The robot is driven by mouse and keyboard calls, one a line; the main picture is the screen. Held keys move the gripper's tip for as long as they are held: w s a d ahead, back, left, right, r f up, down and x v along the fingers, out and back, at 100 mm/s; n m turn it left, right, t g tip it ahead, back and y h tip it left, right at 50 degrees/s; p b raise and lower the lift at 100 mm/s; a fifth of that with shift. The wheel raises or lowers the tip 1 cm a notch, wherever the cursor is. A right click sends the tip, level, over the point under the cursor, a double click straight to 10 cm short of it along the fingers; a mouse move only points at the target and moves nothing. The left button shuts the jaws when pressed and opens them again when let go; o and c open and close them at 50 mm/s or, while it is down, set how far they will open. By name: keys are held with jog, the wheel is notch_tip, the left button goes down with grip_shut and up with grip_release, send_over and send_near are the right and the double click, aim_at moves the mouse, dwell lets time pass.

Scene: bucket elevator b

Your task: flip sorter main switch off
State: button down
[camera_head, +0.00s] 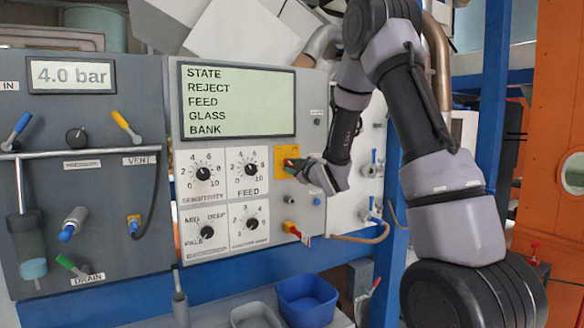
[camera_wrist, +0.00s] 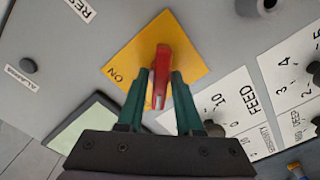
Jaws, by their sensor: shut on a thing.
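The main switch is a red lever (camera_wrist: 160,72) on a yellow square plate (camera_wrist: 136,66) in the wrist view. The word ON reads on the plate, left of the lever. My gripper (camera_wrist: 163,80) has its two green fingers closed around the lever, one on each side. In the head view my gripper (camera_head: 300,166) reaches the yellow plate (camera_head: 281,160) right of the FEED dial. There the gripper and wrist cover most of the lever.
The panel's display (camera_head: 238,101) reads STATE, REJECT, FEED, GLASS, BANK. Several dials, such as the FEED dial (camera_head: 249,169), sit left of the switch. A red-and-yellow lever (camera_head: 293,230) is below. A blue bin (camera_head: 307,298) stands under the panel.

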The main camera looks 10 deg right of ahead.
jog(key=c, duration=0.6)
grip_release()
jog(key=shift+s, duration=0.15)
jog(key=v, duration=1)
jog(key=shift+s+d, duration=0.1)
jog(key=shift+s, duration=0.2)
